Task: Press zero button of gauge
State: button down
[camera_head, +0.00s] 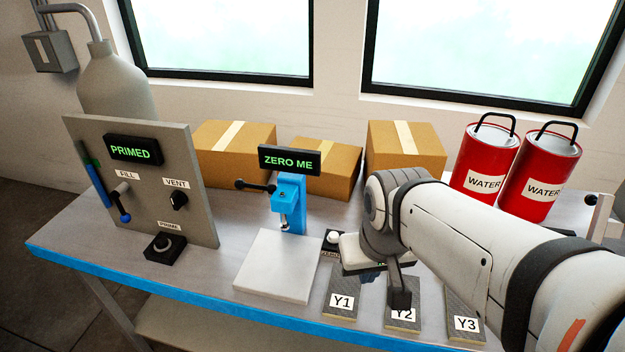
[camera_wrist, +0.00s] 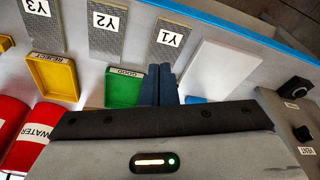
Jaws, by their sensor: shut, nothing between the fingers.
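The blue gauge (camera_head: 289,200) stands upright behind a white plate (camera_head: 275,266), its black display (camera_head: 289,161) reading "ZERO ME" in green. A white round button (camera_head: 333,237) sits on a small black box at the gauge's right foot, its label partly covered by my gripper (camera_head: 365,265). My gripper is just right of the button in the head view; its fingertips are hard to make out there, and contact cannot be told. In the wrist view the fingers (camera_wrist: 159,78) are together, empty, between the Y1 plate and the green tray. The button is hidden in that view.
Plates Y1 (camera_head: 341,305), Y2 (camera_wrist: 106,30) and Y3 (camera_head: 465,320) lie along the front. Green (camera_wrist: 124,88) and yellow (camera_wrist: 53,77) trays lie behind them. A "PRIMED" panel (camera_head: 150,185) stands left, cardboard boxes (camera_head: 406,148) behind, red water cans (camera_head: 485,160) right.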

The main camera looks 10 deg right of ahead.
jog(key=m+t+y+p, duration=0.3)
jog(key=m+y+p, duration=0.4)
jog(key=m, duration=1)
send_over(334, 237)
jog(key=d, duration=0.1)
notch_tip(334, 237, down, 3)
jog(key=shift+w, duration=0.2)
notch_tip(334, 237, down, 8)
jog(key=b, duration=0.6)
jog(key=shift+f+b, duration=0.4)
jog(key=shift+b, duration=0.05)
